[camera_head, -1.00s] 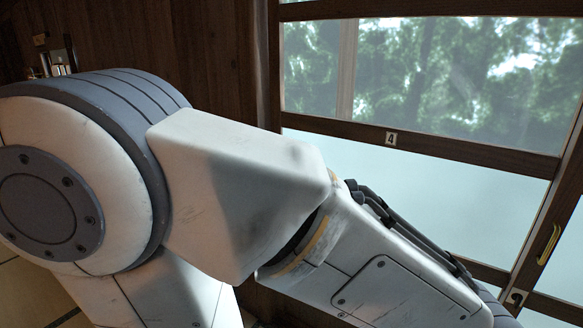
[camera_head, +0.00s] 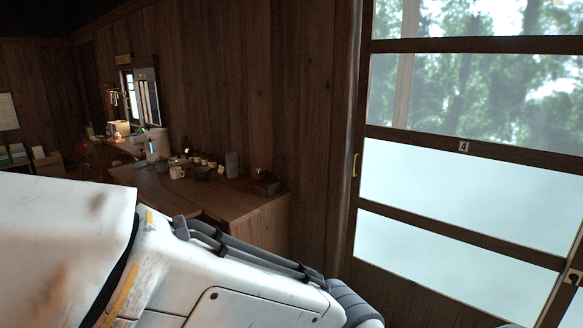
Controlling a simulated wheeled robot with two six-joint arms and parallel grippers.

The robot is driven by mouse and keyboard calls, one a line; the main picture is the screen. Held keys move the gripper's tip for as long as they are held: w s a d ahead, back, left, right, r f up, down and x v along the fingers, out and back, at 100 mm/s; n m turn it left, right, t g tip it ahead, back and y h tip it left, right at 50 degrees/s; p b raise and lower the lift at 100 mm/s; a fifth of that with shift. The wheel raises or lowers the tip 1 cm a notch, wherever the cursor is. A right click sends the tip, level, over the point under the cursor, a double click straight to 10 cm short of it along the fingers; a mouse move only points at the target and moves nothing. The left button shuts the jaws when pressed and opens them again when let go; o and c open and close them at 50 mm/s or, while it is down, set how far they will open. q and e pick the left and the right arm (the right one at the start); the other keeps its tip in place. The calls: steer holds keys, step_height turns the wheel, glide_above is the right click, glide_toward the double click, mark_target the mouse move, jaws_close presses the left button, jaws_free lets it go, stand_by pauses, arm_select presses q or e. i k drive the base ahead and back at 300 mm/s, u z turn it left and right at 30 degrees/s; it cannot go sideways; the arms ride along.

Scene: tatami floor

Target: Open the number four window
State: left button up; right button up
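The number four window (camera_head: 455,195) is a dark wood-framed sliding panel at the right. A small plate with a 4 (camera_head: 464,147) is on its crossbar. Its upper pane shows trees; the lower panes are frosted. A dark latch (camera_head: 573,277) is at the lower right, on the right stile. The other gripper is not seen either.
A wooden counter (camera_head: 262,207) with cups, containers and a small box (camera_head: 266,183) stands left of the window against the plank wall (camera_head: 250,80). Shelves with books (camera_head: 20,155) are at the far left. My arm hides the floor below.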

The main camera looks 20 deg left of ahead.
mark_target(443, 231)
steer(key=u, duration=0.9)
steer(key=i, duration=1.15)
steer(key=z, duration=0.55)
steer(key=i, duration=0.9)
steer(key=z, duration=0.8)
